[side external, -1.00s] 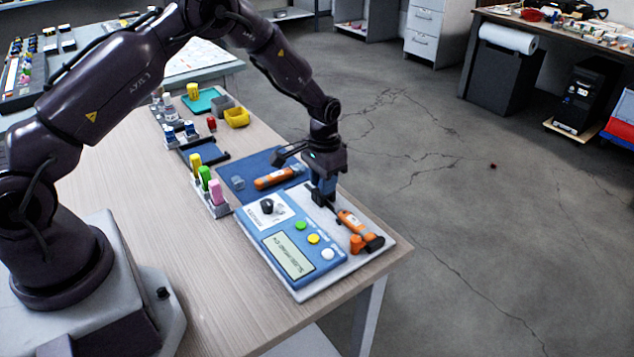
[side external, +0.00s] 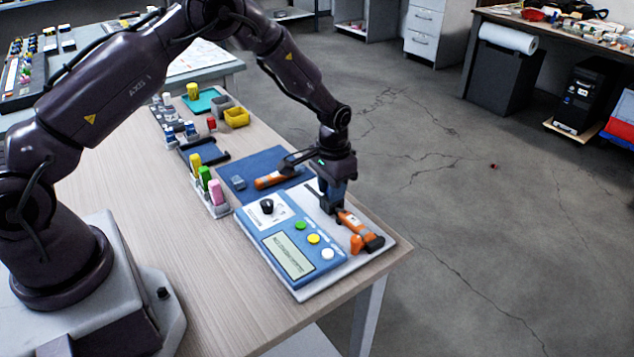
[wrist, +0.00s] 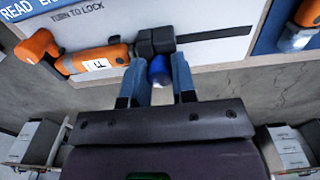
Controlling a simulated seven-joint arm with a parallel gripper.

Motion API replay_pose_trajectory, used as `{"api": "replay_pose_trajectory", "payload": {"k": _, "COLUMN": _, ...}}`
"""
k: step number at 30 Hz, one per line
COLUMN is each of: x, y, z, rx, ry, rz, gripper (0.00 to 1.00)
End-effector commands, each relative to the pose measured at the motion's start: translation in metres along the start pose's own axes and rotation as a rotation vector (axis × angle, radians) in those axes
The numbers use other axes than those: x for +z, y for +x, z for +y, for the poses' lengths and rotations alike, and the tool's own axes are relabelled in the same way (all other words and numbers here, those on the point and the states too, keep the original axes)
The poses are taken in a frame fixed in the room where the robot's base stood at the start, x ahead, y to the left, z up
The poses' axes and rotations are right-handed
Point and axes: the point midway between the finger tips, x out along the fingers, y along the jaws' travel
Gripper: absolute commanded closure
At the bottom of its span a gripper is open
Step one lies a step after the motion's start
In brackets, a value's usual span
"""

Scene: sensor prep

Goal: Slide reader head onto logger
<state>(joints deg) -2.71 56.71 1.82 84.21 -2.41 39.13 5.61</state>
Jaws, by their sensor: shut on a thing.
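An orange logger (side external: 350,220) with a white label lies on the pale board beside the blue reader unit (side external: 290,250). In the wrist view the logger (wrist: 95,58) lies left of a black block, apparently the reader head (wrist: 155,41), with a blue rounded piece (wrist: 160,70) below it. My gripper (wrist: 163,75) has its blue fingers on either side of that piece and is shut on the head. The head is at the logger's right end; whether it is seated I cannot tell.
A second orange device (side external: 275,179) lies on the blue mat (side external: 240,165) behind. A rack (side external: 212,203) of coloured-cap vials stands left of the reader unit. The table's right edge is close to the board.

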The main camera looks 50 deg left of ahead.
Motion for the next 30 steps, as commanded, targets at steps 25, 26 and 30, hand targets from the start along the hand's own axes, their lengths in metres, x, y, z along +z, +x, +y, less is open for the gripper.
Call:
{"api": "replay_pose_trajectory", "payload": {"k": 25, "x": -0.001, "y": -0.001, "z": 0.013, "rx": 0.0, "ry": 0.0, "rz": 0.003, "gripper": 0.88}}
{"api": "replay_pose_trajectory", "payload": {"k": 26, "x": -0.001, "y": -0.001, "z": 0.013, "rx": 0.0, "ry": 0.0, "rz": 0.003, "gripper": 0.88}}
{"api": "replay_pose_trajectory", "payload": {"k": 30, "x": -0.001, "y": -0.001, "z": 0.013, "rx": 0.0, "ry": 0.0, "rz": 0.003, "gripper": 0.57}}
